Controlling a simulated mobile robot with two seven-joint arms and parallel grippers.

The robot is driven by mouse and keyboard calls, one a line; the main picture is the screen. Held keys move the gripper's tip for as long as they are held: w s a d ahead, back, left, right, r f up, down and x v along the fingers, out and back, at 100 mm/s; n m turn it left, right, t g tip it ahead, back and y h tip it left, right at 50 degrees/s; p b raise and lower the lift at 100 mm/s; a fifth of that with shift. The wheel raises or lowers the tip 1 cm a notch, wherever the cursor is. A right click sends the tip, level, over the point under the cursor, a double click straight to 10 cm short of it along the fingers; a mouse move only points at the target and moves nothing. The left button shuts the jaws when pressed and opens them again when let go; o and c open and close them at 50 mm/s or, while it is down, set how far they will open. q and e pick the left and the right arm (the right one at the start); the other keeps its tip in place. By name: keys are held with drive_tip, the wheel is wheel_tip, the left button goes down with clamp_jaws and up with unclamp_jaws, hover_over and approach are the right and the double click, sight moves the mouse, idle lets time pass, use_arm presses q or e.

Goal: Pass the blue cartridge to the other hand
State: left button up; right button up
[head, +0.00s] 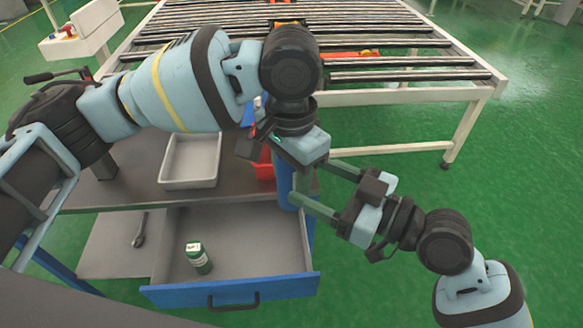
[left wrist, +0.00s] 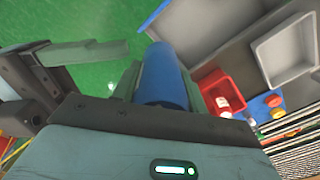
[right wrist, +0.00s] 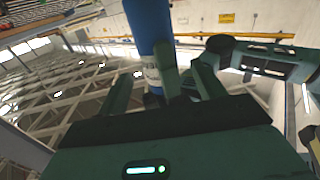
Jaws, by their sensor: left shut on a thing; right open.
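The blue cartridge (head: 284,178) is a cylinder hanging upright below my left gripper (head: 283,158), which is shut on it. In the left wrist view the cartridge (left wrist: 165,78) sits between the left fingers. My right gripper (head: 314,183) is open beside the cartridge, its two fingers reaching left towards it. In the head view its lower fingertip overlaps the cartridge's edge. In the right wrist view the cartridge (right wrist: 150,38), with a pale label band low on it, stands by the left finger; whether they touch I cannot tell.
An open drawer (head: 255,225) holds a green canister (head: 198,258). A grey tray (head: 190,160) and a red bin (head: 263,172) are on the workbench (head: 130,190). A wrench (head: 139,230) lies left of the drawer. A roller conveyor (head: 400,75) is behind; green floor is clear at right.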

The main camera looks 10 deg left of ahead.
sight(291, 170)
drive_tip(key=shift+x, duration=2.75)
drive_tip(key=c, duration=1.1)
use_arm(q)
drive_tip(key=o, duration=1.2)
use_arm(e)
drive_tip(key=shift+c, duration=0.5)
use_arm(q)
wheel_tip(291, 170, up, 12)
drive_tip(key=shift+r, duration=0.1)
